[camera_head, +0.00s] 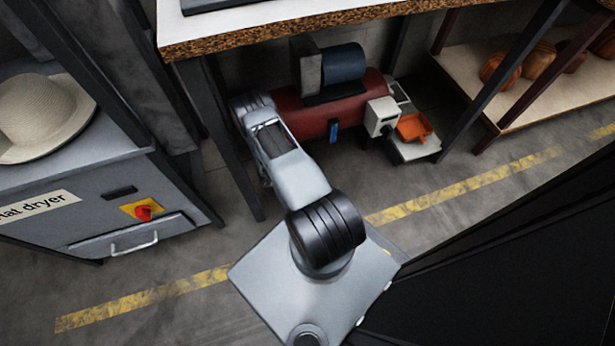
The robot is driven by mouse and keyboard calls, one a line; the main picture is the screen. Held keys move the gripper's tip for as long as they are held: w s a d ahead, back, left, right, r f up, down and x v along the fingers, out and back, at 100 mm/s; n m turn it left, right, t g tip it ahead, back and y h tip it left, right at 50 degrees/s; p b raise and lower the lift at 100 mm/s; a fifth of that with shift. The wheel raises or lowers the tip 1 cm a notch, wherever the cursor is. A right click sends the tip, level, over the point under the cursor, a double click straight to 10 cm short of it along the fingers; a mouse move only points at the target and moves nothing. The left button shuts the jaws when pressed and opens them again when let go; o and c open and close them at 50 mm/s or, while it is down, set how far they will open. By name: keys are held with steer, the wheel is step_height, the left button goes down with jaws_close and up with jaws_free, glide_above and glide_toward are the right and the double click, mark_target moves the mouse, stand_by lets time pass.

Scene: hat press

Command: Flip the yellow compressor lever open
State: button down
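The compressor is a dark red tank (325,112) lying under the workbench, with a dark blue motor (344,63) on top. A small blue part (333,132) sits on the front of the tank. A light grey box (381,115) is at its right end. I cannot make out a yellow lever; it may be hidden or too small to see. My arm reaches from my base toward the left end of the tank and covers part of it. My gripper cannot be seen; it is hidden behind the arm's far links.
The workbench (290,37) overhangs the compressor, with dark legs on both sides. The hat dryer (105,205), with a straw hat (40,115) on top, stands left. A shelf (500,95) holds brown wooden forms at right.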

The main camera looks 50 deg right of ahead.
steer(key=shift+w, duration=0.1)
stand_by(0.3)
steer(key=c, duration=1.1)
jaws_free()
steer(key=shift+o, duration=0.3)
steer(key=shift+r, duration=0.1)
